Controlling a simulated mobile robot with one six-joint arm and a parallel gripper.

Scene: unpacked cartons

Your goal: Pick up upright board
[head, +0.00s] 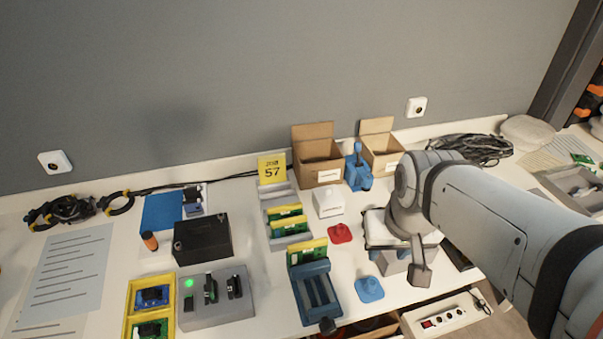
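A green board with a yellow top edge (307,254) stands upright at the back end of a blue holder (316,296). More green boards with yellow edges (290,225) stand in a grey slotted rack (278,243) behind it. My gripper (402,268) hangs over the table to the right of the blue holder, apart from the boards. My own arm covers part of it, and its finger opening cannot be made out. I see nothing clearly held in it.
Left of the rack are a black box (203,240), a grey test block with a green light (217,300) and a yellow tray (150,308). Two open cartons (318,168) (381,150) stand behind. Red (340,233) and blue (369,289) knobbed pieces lie near my gripper.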

